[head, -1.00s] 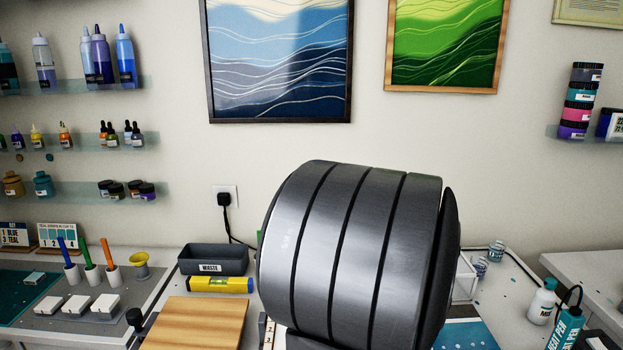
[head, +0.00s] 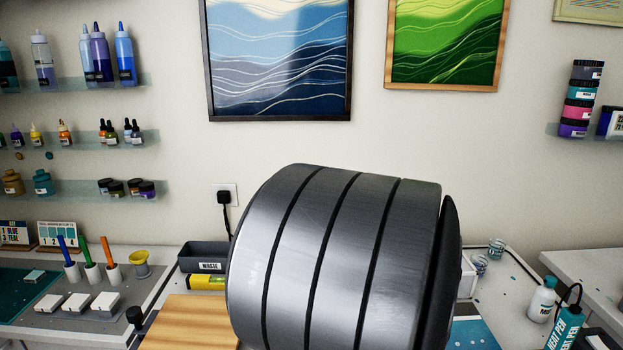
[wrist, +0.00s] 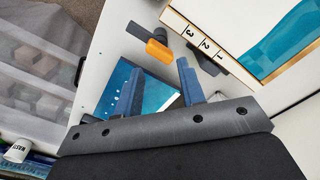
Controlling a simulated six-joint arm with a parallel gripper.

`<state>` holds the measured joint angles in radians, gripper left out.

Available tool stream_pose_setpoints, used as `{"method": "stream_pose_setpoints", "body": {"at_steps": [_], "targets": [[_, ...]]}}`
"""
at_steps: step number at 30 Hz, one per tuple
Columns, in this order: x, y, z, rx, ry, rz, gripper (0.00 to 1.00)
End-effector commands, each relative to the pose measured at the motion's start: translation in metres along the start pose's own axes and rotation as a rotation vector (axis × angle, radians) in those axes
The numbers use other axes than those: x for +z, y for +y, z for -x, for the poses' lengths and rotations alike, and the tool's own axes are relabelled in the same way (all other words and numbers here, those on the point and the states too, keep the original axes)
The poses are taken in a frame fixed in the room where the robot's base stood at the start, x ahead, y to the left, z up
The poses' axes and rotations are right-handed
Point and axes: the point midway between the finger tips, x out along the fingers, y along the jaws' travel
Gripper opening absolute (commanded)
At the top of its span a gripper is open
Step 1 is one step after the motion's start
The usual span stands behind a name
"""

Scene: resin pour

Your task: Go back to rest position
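My gripper (wrist: 160,67) shows only in the wrist view. Its two blue fingers stand apart with nothing between them, so it is open and empty. It hangs over a white worktop, with a blue sheet (wrist: 153,96) below and behind the fingers. In the head view a large dark grey ribbed part of my arm fills the lower middle and hides much of the bench. The gripper itself cannot be seen there.
A waste bin (head: 193,257), yellow level (head: 205,283) and wooden board (head: 190,318) lie left of my arm. Bottles (head: 541,300) stand at the right. The wrist view shows an orange-and-black tool (wrist: 158,50) and a numbered strip (wrist: 190,33) close by.

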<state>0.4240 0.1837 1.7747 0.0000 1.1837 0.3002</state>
Motion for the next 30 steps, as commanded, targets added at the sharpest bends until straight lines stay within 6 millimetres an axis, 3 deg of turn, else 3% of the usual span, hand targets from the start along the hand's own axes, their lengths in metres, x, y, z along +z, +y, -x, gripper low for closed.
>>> {"method": "stream_pose_setpoints", "body": {"at_steps": [6, 18, 27, 30], "targets": [[0.0, 0.0, 0.025, -0.001, 0.002, 0.001, 0.36], [0.0, 0.0, 0.031, 0.0, 0.0, 0.002, 0.38], [0.0, -0.005, 0.033, 0.0, 0.001, -0.022, 0.97], [0.001, -0.021, 0.042, -0.001, 0.003, -0.092, 1.0]]}}
